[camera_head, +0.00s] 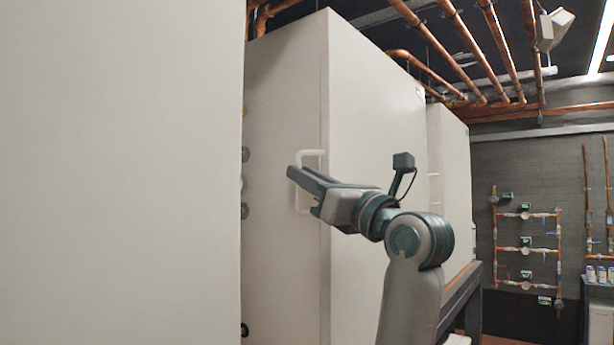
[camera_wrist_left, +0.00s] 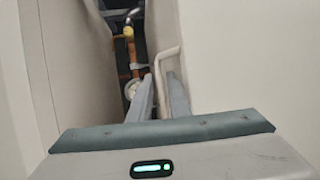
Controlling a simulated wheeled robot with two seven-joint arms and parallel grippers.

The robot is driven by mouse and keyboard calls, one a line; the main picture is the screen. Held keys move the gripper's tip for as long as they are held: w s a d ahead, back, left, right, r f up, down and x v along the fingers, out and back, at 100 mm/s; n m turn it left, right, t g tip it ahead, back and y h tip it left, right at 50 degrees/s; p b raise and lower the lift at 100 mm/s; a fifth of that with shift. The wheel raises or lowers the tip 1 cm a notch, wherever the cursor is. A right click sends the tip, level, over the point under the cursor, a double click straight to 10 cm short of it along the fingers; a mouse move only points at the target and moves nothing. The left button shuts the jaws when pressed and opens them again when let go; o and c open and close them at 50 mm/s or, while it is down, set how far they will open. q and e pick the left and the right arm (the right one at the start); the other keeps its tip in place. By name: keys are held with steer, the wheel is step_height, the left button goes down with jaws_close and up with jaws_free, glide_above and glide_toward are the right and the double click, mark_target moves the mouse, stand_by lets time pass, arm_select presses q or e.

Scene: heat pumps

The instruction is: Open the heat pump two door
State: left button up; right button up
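The heat pump door (camera_head: 285,95) is a tall, plain off-white panel in the head view, with a white bar handle (camera_head: 310,153) near its right vertical edge. My left gripper (camera_head: 295,177) is at this handle, with a dark finger crossing in front of it. In the left wrist view, the two grey fingers (camera_wrist_left: 160,92) stand apart with the handle's upright bar (camera_wrist_left: 158,70) between them. I cannot tell whether either finger touches the bar. The door's left part is hidden behind a nearer panel. My right gripper is not in view.
A large off-white panel (camera_head: 120,170) fills the left foreground. Another white cabinet (camera_head: 452,165) stands farther back. Copper pipes (camera_head: 440,35) run overhead, and a pipe rack (camera_head: 525,248) is on the far wall. The wrist view shows a narrow gap with pipes (camera_wrist_left: 130,55) left of the handle.

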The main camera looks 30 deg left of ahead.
arm_select(q)
jaws_close()
stand_by(1.3)
